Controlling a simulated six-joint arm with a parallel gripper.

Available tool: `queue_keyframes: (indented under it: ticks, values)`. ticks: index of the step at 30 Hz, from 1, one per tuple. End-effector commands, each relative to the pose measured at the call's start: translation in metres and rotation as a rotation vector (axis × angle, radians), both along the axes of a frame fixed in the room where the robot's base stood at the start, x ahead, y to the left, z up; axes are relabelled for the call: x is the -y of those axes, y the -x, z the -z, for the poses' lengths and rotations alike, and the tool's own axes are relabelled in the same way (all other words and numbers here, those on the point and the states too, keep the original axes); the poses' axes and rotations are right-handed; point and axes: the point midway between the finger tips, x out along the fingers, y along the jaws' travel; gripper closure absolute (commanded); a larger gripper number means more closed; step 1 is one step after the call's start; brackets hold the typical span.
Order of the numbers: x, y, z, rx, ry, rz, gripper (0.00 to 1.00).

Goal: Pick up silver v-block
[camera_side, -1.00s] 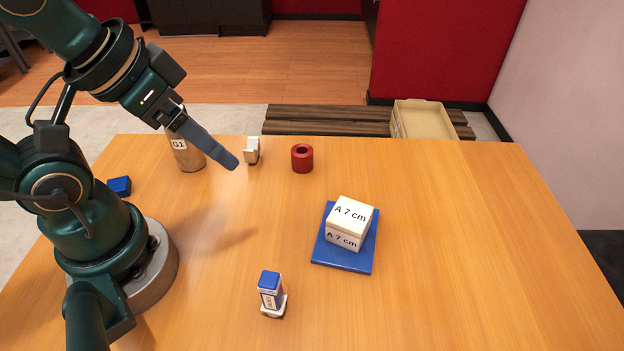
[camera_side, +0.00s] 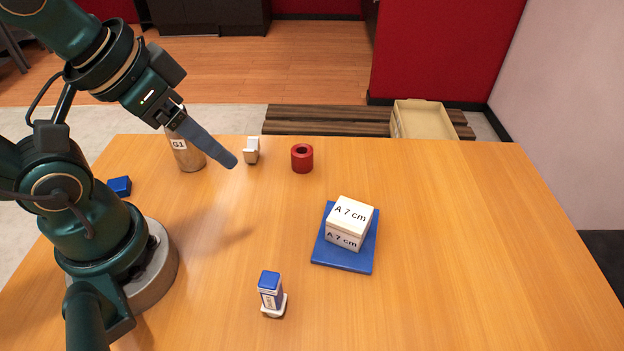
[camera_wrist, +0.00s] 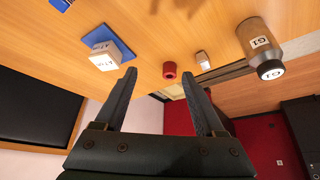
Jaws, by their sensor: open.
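The silver v-block (camera_side: 251,151) looks like a small pale block near the far edge of the wooden table, between the bottle and the red ring. In the wrist view the v-block (camera_wrist: 203,60) shows as a small pale block beyond the fingertips, right of centre. My gripper (camera_side: 236,164) is above the table and appears just left of the v-block in the side view; its height above the table is hard to judge. In the wrist view my gripper (camera_wrist: 159,74) has its two fingers spread wide, with nothing held between them.
A bottle marked G1 (camera_side: 186,155) stands behind my fingers. A red ring (camera_side: 302,158) is right of the v-block. Pale "A 7 cm" blocks (camera_side: 349,222) sit on a blue plate (camera_side: 345,260). A blue-and-white item (camera_side: 271,293) stands near the front. The table's right side is clear.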

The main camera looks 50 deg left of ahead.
Motion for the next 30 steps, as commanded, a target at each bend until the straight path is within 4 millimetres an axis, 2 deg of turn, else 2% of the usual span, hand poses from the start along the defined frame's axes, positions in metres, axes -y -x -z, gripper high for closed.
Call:
queue_keyframes:
  ticks: [11,14,20,24,30]
  values:
    - [0.0,-0.001,-0.004,0.003,0.0,0.0,0.38]
    - [0.0,-0.001,-0.015,0.005,0.0,0.0,0.38]
    - [0.0,-0.001,-0.052,0.007,0.0,0.0,0.38]
    - [-0.02,0.004,-0.029,-0.107,-0.252,0.234,0.38]
    - [-0.057,0.001,-0.011,-0.274,-0.674,0.648,0.38]
